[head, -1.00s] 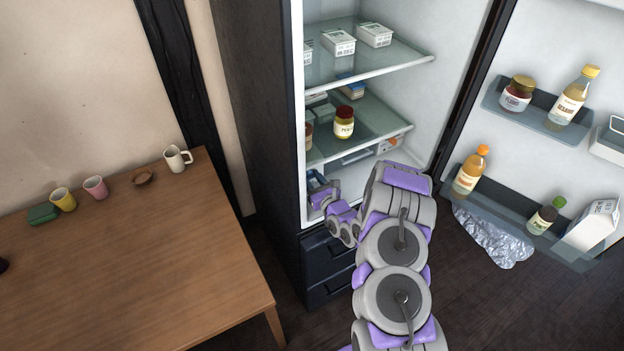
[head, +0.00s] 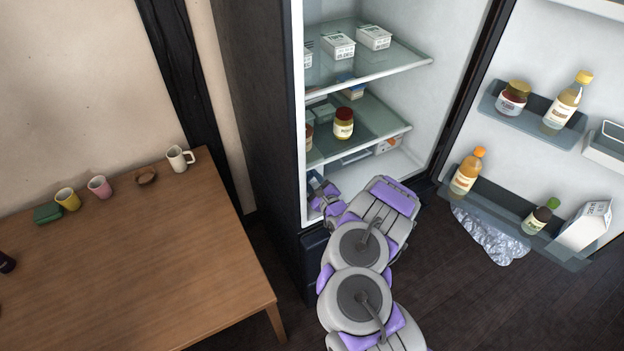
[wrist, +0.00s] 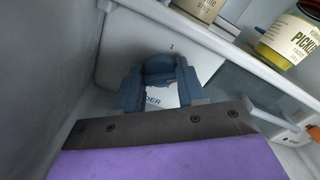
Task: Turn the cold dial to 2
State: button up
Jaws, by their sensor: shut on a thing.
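In the wrist view a dark blue-grey round dial (wrist: 158,66) sits against a pale panel (wrist: 120,50) inside the fridge. A small "1" is printed just above the dial. My gripper (wrist: 160,84) has one finger on each side of the dial and is shut on it. Between the fingers a white label shows the letters "DER"; the rest is hidden. In the head view my gripper (head: 326,196) is at the lower left of the fridge interior, and the dial cannot be made out there.
A glass shelf (head: 400,131) with a pickle jar (head: 343,124) is above my gripper. The fridge's left side wall (head: 262,120) is close beside it. The open door (head: 510,140) with bottles is on the right. A wooden table (head: 150,265) with mugs stands at left.

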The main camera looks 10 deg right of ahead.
jog(key=shift+f+n, duration=0.1)
jog(key=shift+n, duration=0.7)
jog(key=shift+s+a, duration=0.1)
jog(key=o, duration=1)
jog(key=shift+o, duration=0.2)
jog(key=shift+s+d, duration=0.2)
jog(key=shift+s, duration=0.05)
jog(key=p+v, duration=0.7)
jog(key=v, duration=0.9)
jog(key=shift+s, duration=0.35)
